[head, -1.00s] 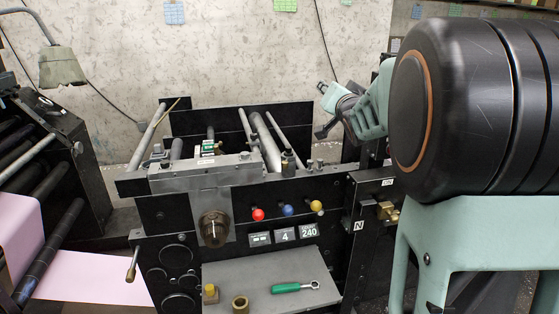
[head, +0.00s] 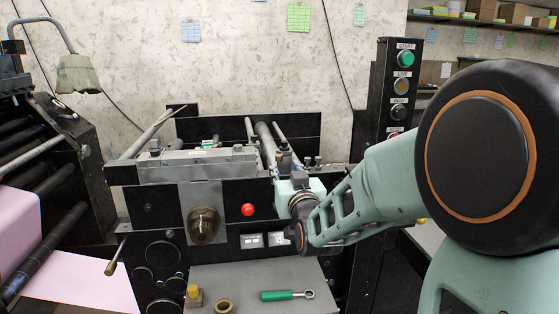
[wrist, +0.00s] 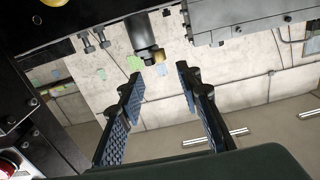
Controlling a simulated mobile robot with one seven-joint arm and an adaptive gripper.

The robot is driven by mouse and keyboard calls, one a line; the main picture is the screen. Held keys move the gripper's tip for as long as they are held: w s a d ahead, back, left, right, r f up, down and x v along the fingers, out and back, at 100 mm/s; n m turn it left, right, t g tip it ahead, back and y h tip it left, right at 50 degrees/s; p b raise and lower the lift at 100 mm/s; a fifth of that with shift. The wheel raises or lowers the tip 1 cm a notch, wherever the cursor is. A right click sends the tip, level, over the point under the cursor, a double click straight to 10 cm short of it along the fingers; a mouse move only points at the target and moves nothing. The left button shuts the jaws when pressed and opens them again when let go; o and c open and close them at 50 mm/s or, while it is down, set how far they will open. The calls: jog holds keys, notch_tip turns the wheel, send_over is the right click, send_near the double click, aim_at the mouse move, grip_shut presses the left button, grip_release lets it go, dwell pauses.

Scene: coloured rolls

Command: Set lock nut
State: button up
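A brass ring (head: 224,306), which looks like the lock nut, lies flat on the grey shelf (head: 250,280) at the front of the machine in the head view. A dark brass threaded hub (head: 203,225) sticks out of the grey plate above the shelf. My gripper (wrist: 160,82) is open and empty in the wrist view, its two ridged fingers well apart. A dark cylinder and bolts of the machine show beyond the fingertips. In the head view my arm reaches to the machine's right side, and its end hides part of the front panel; the fingers are not clear there.
A yellow-topped brass piece (head: 193,296) and a green-handled wrench (head: 288,295) lie on the shelf. A red knob (head: 248,210) sticks out of the panel. A button post (head: 400,90) stands behind my arm. Pink web (head: 70,290) runs at the left.

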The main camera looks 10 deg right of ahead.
aim_at(280, 157)
jog(key=w, duration=0.9)
jog(key=shift+w, duration=0.3)
